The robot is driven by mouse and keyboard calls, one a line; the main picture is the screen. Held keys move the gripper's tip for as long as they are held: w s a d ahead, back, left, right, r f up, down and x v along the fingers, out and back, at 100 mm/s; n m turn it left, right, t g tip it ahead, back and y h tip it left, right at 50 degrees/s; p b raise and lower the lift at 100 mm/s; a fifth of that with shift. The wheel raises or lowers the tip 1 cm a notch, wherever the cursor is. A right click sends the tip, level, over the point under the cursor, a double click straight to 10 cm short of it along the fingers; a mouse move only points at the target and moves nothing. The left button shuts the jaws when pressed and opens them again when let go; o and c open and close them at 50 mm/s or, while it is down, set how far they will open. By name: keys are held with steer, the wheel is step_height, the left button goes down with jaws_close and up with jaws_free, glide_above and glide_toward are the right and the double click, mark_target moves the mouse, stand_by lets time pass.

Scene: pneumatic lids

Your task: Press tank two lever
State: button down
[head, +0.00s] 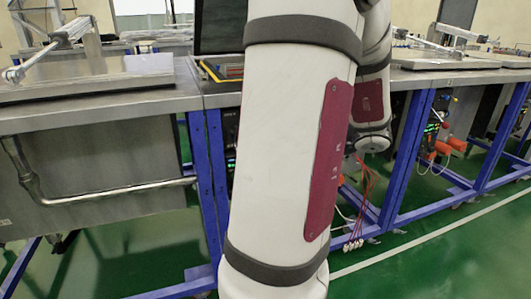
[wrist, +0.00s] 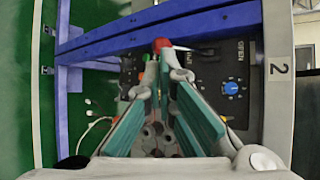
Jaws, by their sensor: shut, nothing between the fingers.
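The tank two lever shows in the wrist view as a red ball knob (wrist: 162,44) with a thin pale rod running right from it, in front of a black control panel (wrist: 210,75). A plate marked "2" (wrist: 278,70) is at the right of the panel. My gripper (wrist: 164,62) has teal-padded fingers that narrow together at the tips, shut and empty. The tips appear just below the red knob in the picture; I cannot tell whether they touch it. In the head view my arm hides the gripper and the lever.
A blue knob (wrist: 231,88) sits on the panel right of the fingers. Blue frame beams (wrist: 110,42) run close to the lever. In the head view, steel-topped tanks (head: 100,90) stand on both sides, with red cables (head: 368,195) hanging beneath. Green floor (head: 440,255) is open in front.

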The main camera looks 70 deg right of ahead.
steer(key=s+a+r+p, duration=0.1)
steer(key=s, duration=0.5)
steer(key=shift+s+a+r, duration=0.15)
steer(key=shift+s+a, duration=0.1)
steer(key=shift+a, duration=0.15)
steer(key=w+a+r+n+g+y, duration=0.15)
steer(key=w+a+n+y, duration=0.25)
steer(key=w+a, duration=0.4)
steer(key=w+a+r+n+g+y, duration=0.15)
steer(key=w+a+n+y, duration=0.35)
steer(key=a, duration=0.5)
steer(key=a+n+g, duration=0.5)
steer(key=a, duration=0.8)
steer(key=s+a+f+n+g+h, duration=0.35)
steer(key=s+a+n+h, duration=0.3)
steer(key=s+n, duration=0.3)
step_height(320, 180, up, 31)
steer(key=t+p, duration=0.3)
steer(key=p, duration=2.6)
steer(key=shift+d+r+n, duration=0.2)
steer(key=shift+n, duration=0.15)
